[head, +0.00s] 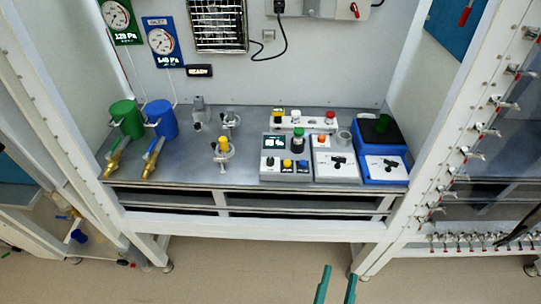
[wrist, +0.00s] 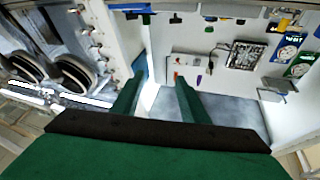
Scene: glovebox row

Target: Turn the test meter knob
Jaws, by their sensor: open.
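Several panel boxes stand on the right half of the grey bench in the head view. A white box (head: 334,170) has a dark knob (head: 338,160) on its face. To its right, a blue box (head: 396,153) has a white front panel with a dark knob (head: 387,163). To its left, a white box (head: 269,177) has a small screen and several coloured buttons. I cannot tell which is the test meter. My gripper (head: 337,276) has green fingers, open and empty, low in front of the bench, well apart from the boxes. Its open fingers also show in the wrist view (wrist: 160,80).
The bench (head: 180,172) has a white front frame and side posts (head: 402,185). Green (head: 125,115) and blue (head: 160,117) cylinders with brass valves stand left. A post with several clamps (head: 480,130) rises at right. The floor in front is clear.

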